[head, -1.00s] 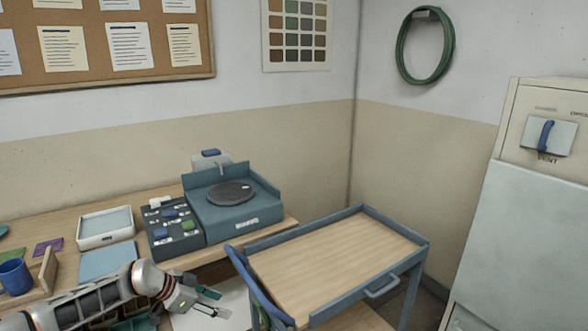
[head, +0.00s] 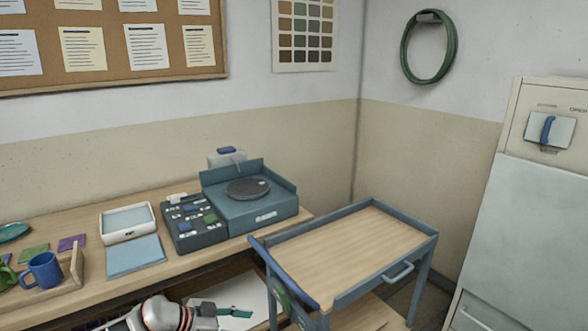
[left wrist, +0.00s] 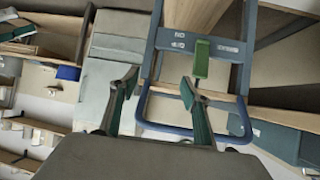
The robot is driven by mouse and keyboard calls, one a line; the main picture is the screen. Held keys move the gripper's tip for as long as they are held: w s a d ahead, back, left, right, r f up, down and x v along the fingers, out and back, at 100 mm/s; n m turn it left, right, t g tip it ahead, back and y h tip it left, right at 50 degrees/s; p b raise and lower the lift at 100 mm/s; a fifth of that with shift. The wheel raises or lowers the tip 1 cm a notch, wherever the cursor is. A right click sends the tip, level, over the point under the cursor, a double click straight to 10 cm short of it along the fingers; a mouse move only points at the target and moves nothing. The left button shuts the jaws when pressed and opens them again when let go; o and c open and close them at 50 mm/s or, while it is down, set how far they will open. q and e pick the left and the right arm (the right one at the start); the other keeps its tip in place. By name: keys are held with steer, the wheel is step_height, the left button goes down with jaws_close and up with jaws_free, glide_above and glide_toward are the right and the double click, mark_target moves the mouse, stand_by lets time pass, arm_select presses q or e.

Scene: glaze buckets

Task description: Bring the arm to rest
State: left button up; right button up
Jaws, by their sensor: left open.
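My left arm comes in at the bottom of the head view, low in front of the bench. My left gripper (head: 232,312) is at its end, left of the wooden-topped cart (head: 340,252). In the left wrist view the left gripper (left wrist: 158,88) has its two fingers spread apart, with nothing held between them. The cart's blue frame (left wrist: 190,132) shows beyond the fingers, with a green tag (left wrist: 202,58) on it. My right gripper is in neither view.
The bench carries a blue wheel unit (head: 250,208), a dark button panel (head: 192,224), a white tray (head: 128,222), a blue sheet (head: 135,256) and a blue mug (head: 44,270). A cabinet (head: 530,220) stands at the right. The cart top is bare.

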arm_select(q)
steer(key=s+d+r+n+t+h, duration=0.25)
steer(key=s+d+t, duration=0.25)
steer(key=s+d, duration=0.45)
steer(key=s+a+f+n+y, duration=0.3)
steer(key=s+a+f+y, duration=0.2)
steer(key=s+a, duration=0.3)
steer(key=s+a+f+n+y, duration=0.3)
steer(key=s+a+f+y, duration=0.2)
steer(key=s+a+f, duration=0.3)
steer(key=s+a, duration=0.1)
steer(key=s, duration=0.3)
steer(key=shift+s+f+t, duration=0.2)
steer(key=shift+s+t, duration=0.05)
steer(key=shift+t, duration=0.15)
